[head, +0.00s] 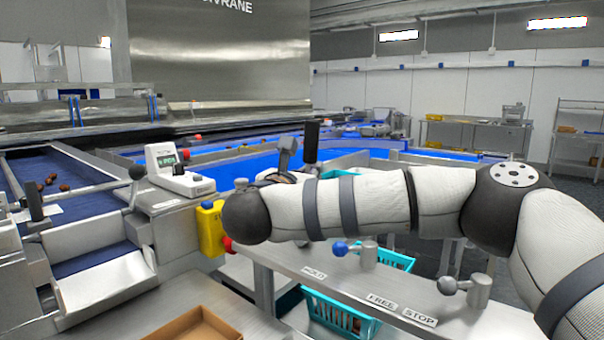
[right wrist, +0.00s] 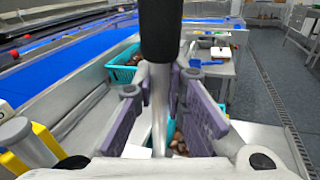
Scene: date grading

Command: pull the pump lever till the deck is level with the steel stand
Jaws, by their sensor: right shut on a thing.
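The pump lever is a steel rod with a black grip. The grip (head: 311,140) stands upright behind my right wrist in the head view. In the right wrist view the black grip (right wrist: 161,30) is close in the middle, with the rod (right wrist: 160,115) running down from it. My right gripper (right wrist: 163,85) is shut on the rod below the grip, with a purple-padded finger on each side. My right forearm hides most of this hold in the head view. My left gripper is in neither view. I cannot clearly make out the deck or compare its height with the steel stand.
Teal crates stand below the steel counter (head: 330,312) and behind it (right wrist: 122,68). The counter (head: 455,325) carries a blue-knobbed lever (head: 341,248) and a grey-knobbed one (head: 449,286). A yellow box (head: 210,230) and a small scale (head: 180,172) are left of my right wrist.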

